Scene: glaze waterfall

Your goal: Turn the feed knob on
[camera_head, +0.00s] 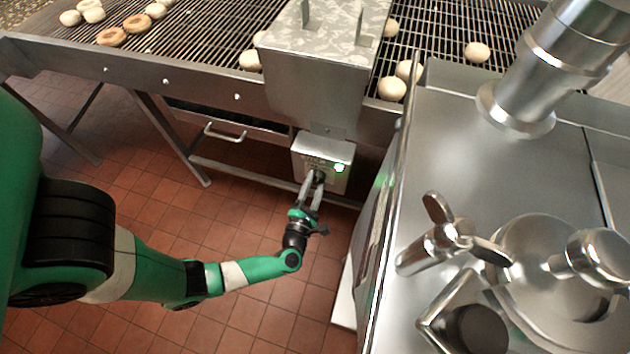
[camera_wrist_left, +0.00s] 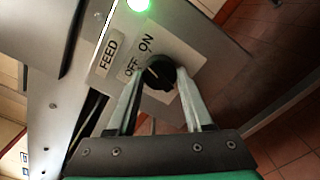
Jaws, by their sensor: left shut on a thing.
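The feed knob is round and black with a pale pointer mark. It sits on a white label reading OFF and ON, beside a FEED label, and in the left wrist view (camera_wrist_left: 158,74) it lies between my fingertips. In the head view it is a small dark spot on the control box (camera_head: 324,150). My left gripper (camera_head: 317,183) is shut on the knob, one finger on each side. The pale mark is on the knob's upper left; I cannot tell exactly which word it points at. A green lamp (camera_wrist_left: 138,4) on the box is lit. My right gripper is out of view.
A wire-mesh conveyor (camera_head: 190,40) with several round buns runs behind a steel hopper (camera_head: 318,75). A steel machine (camera_head: 470,130) stands close on the right of my left arm. The tiled floor (camera_head: 250,215) around the forearm is clear.

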